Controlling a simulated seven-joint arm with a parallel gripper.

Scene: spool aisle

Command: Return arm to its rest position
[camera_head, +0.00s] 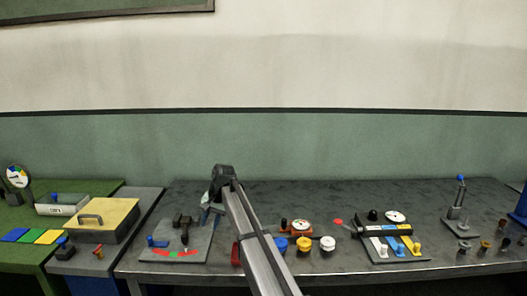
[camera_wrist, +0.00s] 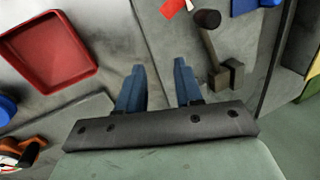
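My arm (camera_head: 254,240) reaches up from the lower middle of the head view over the grey bench. My gripper (camera_wrist: 158,82) shows in the wrist view with its two blue fingers apart and nothing between them. It hangs over the bench beside a grey plate with a dark lever (camera_wrist: 211,45). In the head view the gripper's end is small and partly hidden by my own wrist, above and to the right of that lever plate (camera_head: 160,235).
A red tray (camera_wrist: 47,62) lies left of the fingers in the wrist view. In the head view, a gauge unit (camera_head: 300,228), blue and white knobs, and a panel with coloured levers (camera_head: 385,240) stand right of my arm. A yellow-lidded box (camera_head: 103,217) stands left.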

